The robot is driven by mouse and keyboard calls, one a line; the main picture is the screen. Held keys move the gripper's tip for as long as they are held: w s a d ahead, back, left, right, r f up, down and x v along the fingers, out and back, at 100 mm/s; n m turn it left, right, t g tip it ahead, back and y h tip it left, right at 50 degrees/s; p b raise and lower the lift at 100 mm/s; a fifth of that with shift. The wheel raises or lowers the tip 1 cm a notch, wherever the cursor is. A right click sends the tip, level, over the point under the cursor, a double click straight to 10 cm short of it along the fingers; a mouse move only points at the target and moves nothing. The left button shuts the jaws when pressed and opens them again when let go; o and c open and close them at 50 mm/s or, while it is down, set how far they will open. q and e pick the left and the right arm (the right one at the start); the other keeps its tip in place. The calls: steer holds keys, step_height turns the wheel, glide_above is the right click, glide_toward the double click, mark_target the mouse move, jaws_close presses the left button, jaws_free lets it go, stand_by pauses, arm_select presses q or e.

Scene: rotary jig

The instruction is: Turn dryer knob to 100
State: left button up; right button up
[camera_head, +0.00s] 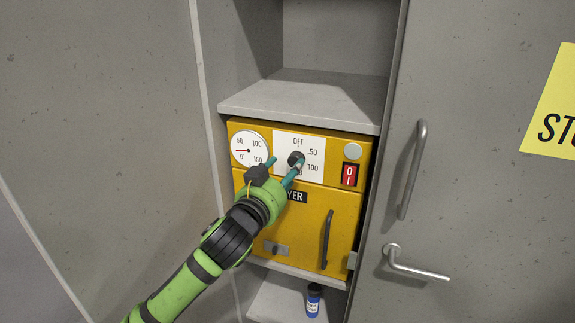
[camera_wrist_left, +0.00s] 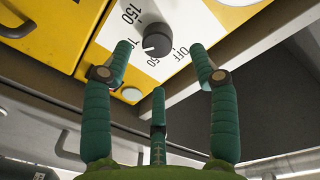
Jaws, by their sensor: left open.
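The yellow dryer (camera_head: 285,222) has a dark round knob (camera_head: 296,158) on a white dial plate (camera_head: 314,144) marked OFF, 50 and 100. The knob also shows in the left wrist view (camera_wrist_left: 155,37), with a pale mark on its lower-left side. The mark appears turned away from OFF, towards the 50 and 100 side; its exact setting is unclear. My left gripper (camera_head: 281,169) is open in front of the knob. In the wrist view, its green fingers stand apart on both sides of the knob; contact cannot be told. My right gripper is out of view.
A round gauge (camera_head: 249,150) is left of the dial, and a red power switch (camera_head: 349,175) is to its right. A grey shelf (camera_head: 305,101) overhangs the dryer. A blue bottle (camera_head: 313,300) stands below. Cabinet handles (camera_head: 412,170) project at right.

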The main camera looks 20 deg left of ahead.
mark_target(294, 161)
arm_select(q)
steer(key=w, duration=0.4)
steer(key=shift+d+f+b, duration=0.1)
steer(key=shift+d+b, duration=0.1)
steer(key=shift+b, duration=0.15)
steer(key=shift+w, duration=0.25)
steer(key=shift+w+d, duration=0.1)
steer(key=shift+c, duration=0.8)
steer(key=c, duration=1)
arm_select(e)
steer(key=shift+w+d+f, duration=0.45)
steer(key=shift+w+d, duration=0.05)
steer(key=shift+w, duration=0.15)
